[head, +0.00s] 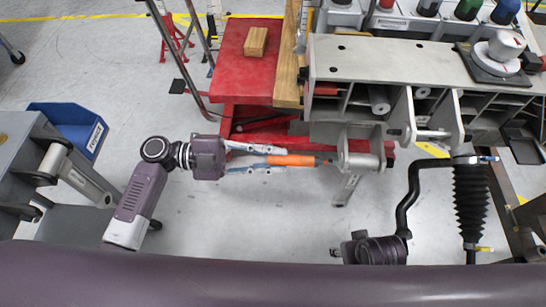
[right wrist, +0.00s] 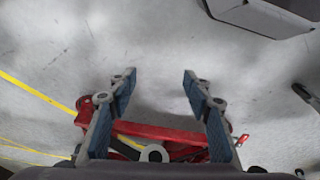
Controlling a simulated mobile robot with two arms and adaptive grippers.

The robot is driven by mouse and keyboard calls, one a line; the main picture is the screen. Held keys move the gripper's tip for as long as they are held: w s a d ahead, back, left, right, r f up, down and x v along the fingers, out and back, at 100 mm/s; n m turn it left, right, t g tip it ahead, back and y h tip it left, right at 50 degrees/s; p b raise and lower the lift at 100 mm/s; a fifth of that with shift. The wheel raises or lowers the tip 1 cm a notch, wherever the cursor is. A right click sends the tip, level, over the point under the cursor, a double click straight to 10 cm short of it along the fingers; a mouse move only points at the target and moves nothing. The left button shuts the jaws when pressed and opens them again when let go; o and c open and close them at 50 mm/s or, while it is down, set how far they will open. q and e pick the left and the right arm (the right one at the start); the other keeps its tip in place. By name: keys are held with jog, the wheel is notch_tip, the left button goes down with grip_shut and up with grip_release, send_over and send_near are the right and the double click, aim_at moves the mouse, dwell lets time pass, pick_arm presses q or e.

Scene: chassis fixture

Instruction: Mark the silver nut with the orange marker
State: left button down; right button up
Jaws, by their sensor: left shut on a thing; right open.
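The orange marker (head: 290,160) is held level in my left gripper (head: 280,160), whose fingers are shut on it. Its dark tip points right, at the left side of a silver bracket (head: 358,158) under the chassis fixture (head: 400,58). The tip is very near the bracket; I cannot tell whether it touches. I cannot pick out the silver nut for certain; it is too small or hidden near the bracket. In the right wrist view my right gripper (right wrist: 159,76) is open and empty, with blue pads and bare floor beyond its tips.
A red table (head: 246,68) with a wooden block (head: 255,41) stands behind my left gripper. A blue bin (head: 72,130) is at left. A black hose (head: 410,200) and black bellows (head: 469,200) are at right. The floor below the marker is clear.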

notch_tip(320, 180, up, 4)
jog(key=shift+f+b, duration=0.2)
jog(key=shift+b, duration=0.25)
dwell(0.5)
jog(key=shift+r, duration=0.15)
dwell(0.4)
jog(key=shift+r, duration=0.2)
jog(key=shift+w+r, duration=0.1)
jog(key=shift+r, duration=0.25)
jog(key=shift+s+r+b, duration=0.2)
jog(key=shift+r+b, duration=0.1)
dwell(0.4)
